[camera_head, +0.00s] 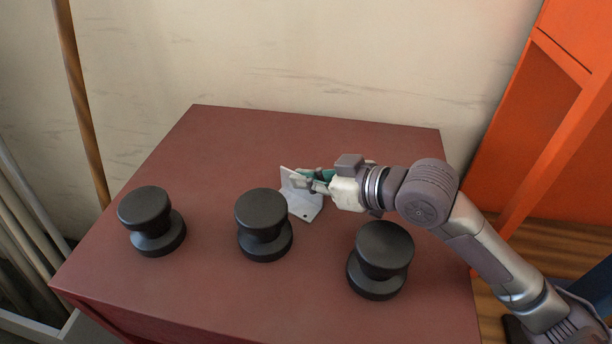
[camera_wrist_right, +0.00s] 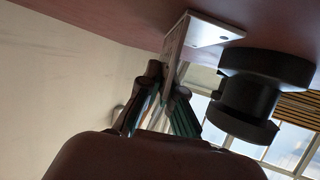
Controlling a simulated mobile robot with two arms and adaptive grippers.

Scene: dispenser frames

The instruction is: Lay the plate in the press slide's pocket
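A light grey bent plate (camera_head: 303,205) with one upright face and one flat flange is at the middle of the dark red table top. In the right wrist view, its flange (camera_wrist_right: 214,30) shows small holes and lies close to the table surface; I cannot tell whether it touches. My right gripper (camera_head: 309,178) reaches it from the right. In the right wrist view, the fingers (camera_wrist_right: 166,84) are on either side of the upright face and appear closed on it. My left gripper is not in view. I cannot make out a press slide or pocket.
Three black spool-shaped knobs stand on the red table (camera_head: 215,135): one at left (camera_head: 150,218), one in the middle (camera_head: 264,222) near the plate, one at right (camera_head: 380,258) below my right arm. An orange frame (camera_head: 550,130) stands at right. The back of the table is clear.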

